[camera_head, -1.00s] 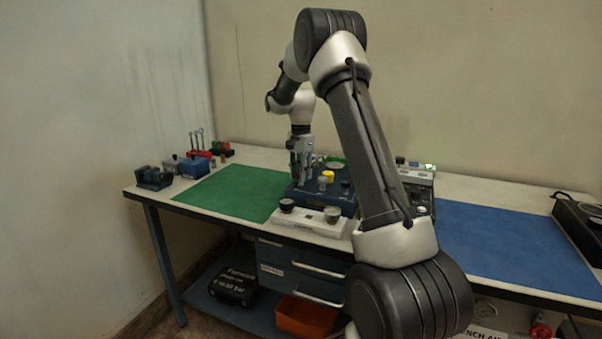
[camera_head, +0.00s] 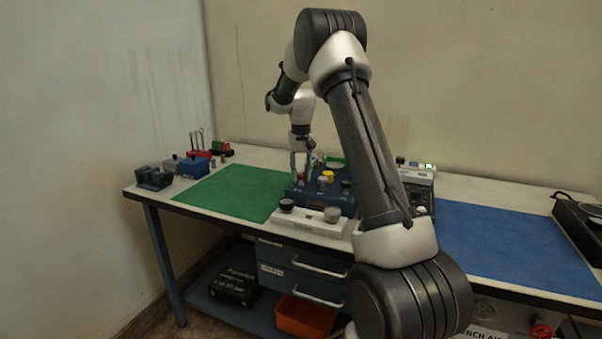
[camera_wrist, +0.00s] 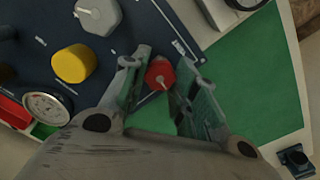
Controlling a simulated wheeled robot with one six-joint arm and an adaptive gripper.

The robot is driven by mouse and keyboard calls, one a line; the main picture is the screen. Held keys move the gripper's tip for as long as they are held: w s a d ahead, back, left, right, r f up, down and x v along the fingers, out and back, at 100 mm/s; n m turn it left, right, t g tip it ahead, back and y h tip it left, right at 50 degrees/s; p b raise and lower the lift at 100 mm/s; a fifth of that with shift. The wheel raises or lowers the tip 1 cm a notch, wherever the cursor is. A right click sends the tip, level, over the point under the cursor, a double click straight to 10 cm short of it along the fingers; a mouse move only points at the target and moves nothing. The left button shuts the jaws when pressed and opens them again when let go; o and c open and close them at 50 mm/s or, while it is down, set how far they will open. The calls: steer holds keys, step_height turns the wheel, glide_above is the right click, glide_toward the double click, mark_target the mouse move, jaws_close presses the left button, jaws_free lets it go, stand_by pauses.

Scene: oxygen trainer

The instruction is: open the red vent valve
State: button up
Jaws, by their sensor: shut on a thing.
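The red vent valve (camera_wrist: 160,74) is a small red knob at the edge of the dark blue trainer panel (camera_wrist: 135,28) in the wrist view. My gripper (camera_wrist: 162,78) has one finger on each side of the knob and is shut on it. In the head view my gripper (camera_head: 302,166) points down over the left part of the blue trainer box (camera_head: 318,203). A little red of the knob shows below the fingers there. The knob's stem and its exact turn are hidden.
A yellow knob (camera_wrist: 74,63), a grey knob (camera_wrist: 98,15) and a round gauge (camera_wrist: 46,108) stand close by on the panel. A green mat (camera_head: 230,193) lies left of the box, a blue mat (camera_head: 510,246) right. A white unit (camera_head: 308,222) sits in front.

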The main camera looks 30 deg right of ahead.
mark_target(301, 174)
steer(key=n, duration=0.4)
steer(key=shift+n, duration=2.2)
steer(key=o, duration=1)
step_height(301, 174, up, 12)
